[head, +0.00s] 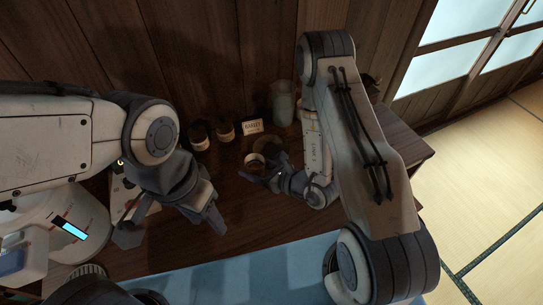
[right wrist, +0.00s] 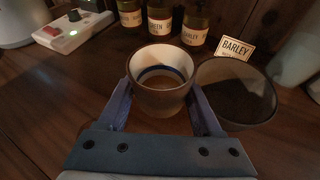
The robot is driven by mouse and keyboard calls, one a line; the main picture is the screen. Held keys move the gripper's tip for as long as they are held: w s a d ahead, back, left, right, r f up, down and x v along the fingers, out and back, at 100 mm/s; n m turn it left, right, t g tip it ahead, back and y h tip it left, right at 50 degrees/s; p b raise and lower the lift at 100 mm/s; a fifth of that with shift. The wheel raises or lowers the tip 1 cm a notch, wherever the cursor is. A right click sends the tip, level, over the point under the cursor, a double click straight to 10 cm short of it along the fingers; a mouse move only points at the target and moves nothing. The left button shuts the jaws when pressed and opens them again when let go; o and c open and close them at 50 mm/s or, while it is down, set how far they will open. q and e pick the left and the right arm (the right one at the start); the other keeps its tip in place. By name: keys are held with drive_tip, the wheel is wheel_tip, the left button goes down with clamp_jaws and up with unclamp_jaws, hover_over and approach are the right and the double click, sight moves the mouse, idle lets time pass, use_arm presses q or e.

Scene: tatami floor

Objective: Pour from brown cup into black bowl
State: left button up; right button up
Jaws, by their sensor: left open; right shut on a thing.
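My right gripper (right wrist: 160,112) is shut on the brown cup (right wrist: 162,98), with one finger on each side of it. The cup looks about upright, with a pale inside and a dark ring; I cannot tell what it holds. The cup also shows in the head view (head: 255,160), beside my right gripper (head: 264,177). The black bowl (right wrist: 236,100) stands upright just right of the cup in the right wrist view; its inside is dark. In the head view the bowl is hard to make out. My left gripper (head: 178,214) is open and empty, over the table's left part.
Small labelled bottles (head: 198,137) stand along the back wall. A "BARLEY" card (head: 252,127) and a tall glass jar (head: 283,104) stand right of them. A white appliance (head: 85,210) and a power strip (right wrist: 75,32) are at left. A blue cloth (head: 235,278) lies in front.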

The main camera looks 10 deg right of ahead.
drive_tip(key=shift+m+t+h, duration=0.3)
drive_tip(key=shift+m, duration=0.1)
drive_tip(key=f, duration=0.1)
drive_tip(key=s+f+b, duration=0.1)
drive_tip(key=s+f, duration=0.1)
drive_tip(key=f, duration=0.1)
drive_tip(key=shift+a+f+b, duration=0.1)
drive_tip(key=shift+a+b, duration=0.25)
drive_tip(key=shift+b, duration=0.05)
use_arm(q)
wheel_tip(320, 180, down, 3)
drive_tip(key=shift+r, duration=0.1)
use_arm(e)
drive_tip(key=shift+w, duration=0.1)
